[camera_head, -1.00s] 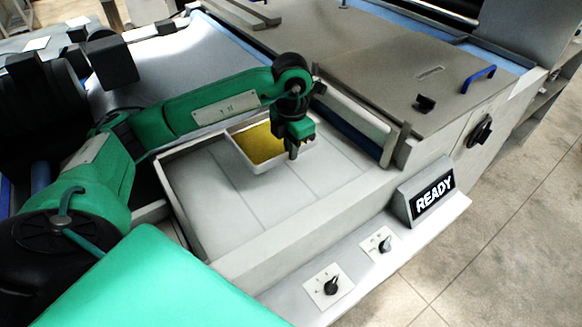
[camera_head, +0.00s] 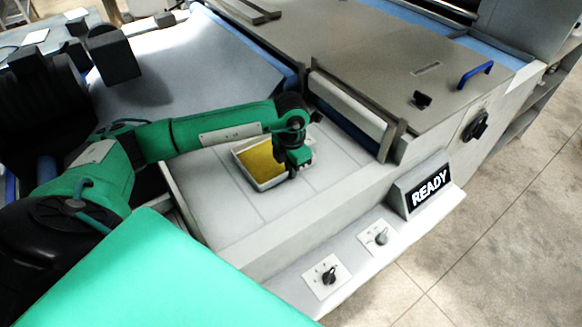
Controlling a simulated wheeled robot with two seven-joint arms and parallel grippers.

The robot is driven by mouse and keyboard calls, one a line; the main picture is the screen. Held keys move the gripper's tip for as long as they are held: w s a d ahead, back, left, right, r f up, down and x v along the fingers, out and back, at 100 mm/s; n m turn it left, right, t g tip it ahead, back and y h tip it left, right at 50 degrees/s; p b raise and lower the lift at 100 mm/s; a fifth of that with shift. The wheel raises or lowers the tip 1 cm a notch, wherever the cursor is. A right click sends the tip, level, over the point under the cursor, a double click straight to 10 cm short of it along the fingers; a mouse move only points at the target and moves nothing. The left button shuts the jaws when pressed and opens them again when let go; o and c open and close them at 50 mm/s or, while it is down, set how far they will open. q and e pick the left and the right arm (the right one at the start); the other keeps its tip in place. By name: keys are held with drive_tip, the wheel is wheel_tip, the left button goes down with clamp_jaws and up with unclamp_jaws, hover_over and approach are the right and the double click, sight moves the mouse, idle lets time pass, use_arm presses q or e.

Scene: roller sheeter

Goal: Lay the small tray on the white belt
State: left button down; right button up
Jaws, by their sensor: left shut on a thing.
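The small tray (camera_head: 259,164) is white-rimmed with a yellow inside and lies over the white belt (camera_head: 222,203) at the front of the machine. I cannot tell for sure whether its underside touches the belt. My left gripper (camera_head: 293,172) points down at the tray's right side and is shut on its rim; the fingertips are partly hidden. My left arm reaches in from the left and passes above the belt's far edge. My right gripper is not in view.
A raised roller housing with a blue roller (camera_head: 340,110) borders the belt's far right side. A READY display (camera_head: 430,188) and two knobs (camera_head: 329,276) sit along the front ledge. Bare belt lies to the left and front of the tray.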

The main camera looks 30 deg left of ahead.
use_arm(q)
drive_tip(key=c, duration=1.6)
unclamp_jaws()
drive_tip(key=shift+r+p, duration=0.2)
drive_tip(key=shift+p, duration=0.15)
wheel_tip(320, 180, up, 12)
drive_tip(key=b, duration=0.5)
drive_tip(key=shift+b, duration=0.3)
drive_tip(key=shift+f, duration=0.15)
